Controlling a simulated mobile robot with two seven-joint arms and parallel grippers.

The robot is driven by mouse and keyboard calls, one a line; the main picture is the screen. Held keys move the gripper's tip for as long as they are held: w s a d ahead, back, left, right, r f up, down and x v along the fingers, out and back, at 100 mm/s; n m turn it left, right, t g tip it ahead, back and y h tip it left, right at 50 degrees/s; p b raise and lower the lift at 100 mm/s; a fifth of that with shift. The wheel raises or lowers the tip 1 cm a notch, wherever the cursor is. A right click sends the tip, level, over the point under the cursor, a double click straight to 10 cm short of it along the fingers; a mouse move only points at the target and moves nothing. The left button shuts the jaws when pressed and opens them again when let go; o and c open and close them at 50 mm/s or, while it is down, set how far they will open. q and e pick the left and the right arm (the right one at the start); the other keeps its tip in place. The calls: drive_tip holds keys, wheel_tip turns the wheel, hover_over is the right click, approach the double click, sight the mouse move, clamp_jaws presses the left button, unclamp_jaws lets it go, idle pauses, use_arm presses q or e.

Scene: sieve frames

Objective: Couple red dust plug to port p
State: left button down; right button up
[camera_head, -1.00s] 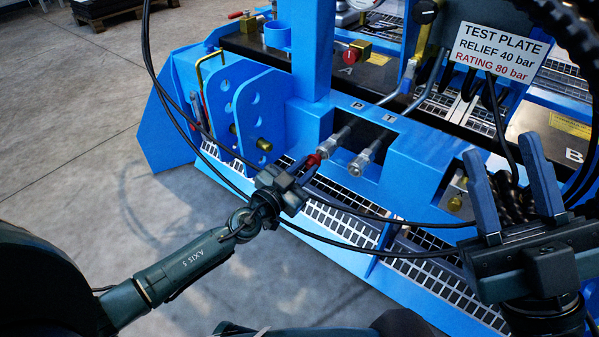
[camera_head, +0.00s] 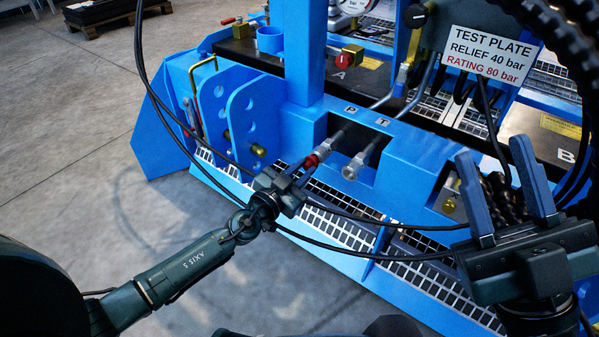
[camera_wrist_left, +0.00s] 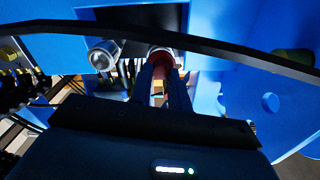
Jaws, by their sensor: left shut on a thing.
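The red dust plug (camera_head: 311,161) is between the fingers of my left gripper (camera_head: 303,168), which is shut on it. The plug is in line with the metal coupling of port p (camera_head: 328,146), under the letter P, and its front end meets or nearly meets that coupling. I cannot tell whether it is seated. In the left wrist view, the plug (camera_wrist_left: 178,94) shows red between the fingers, below the port's round end; a cable crosses in front. My right gripper (camera_head: 494,152) is open and empty at the right of the head view.
The port T coupling (camera_head: 354,168) sticks out just right of port p. Black hoses (camera_head: 340,216) loop across near my left gripper. A blue bracket plate (camera_head: 252,115) stands to the left. A grating (camera_head: 320,222) lies below the ports.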

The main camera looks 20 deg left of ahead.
use_arm(q)
drive_tip(key=shift+w+d, duration=0.2)
drive_tip(key=shift+w, duration=0.45)
drive_tip(key=c, duration=1.3)
unclamp_jaws()
drive_tip(key=shift+o, duration=0.2)
drive_tip(key=shift+s, duration=0.1)
drive_tip(key=v, duration=1.3)
drive_tip(key=shift+r, duration=0.1)
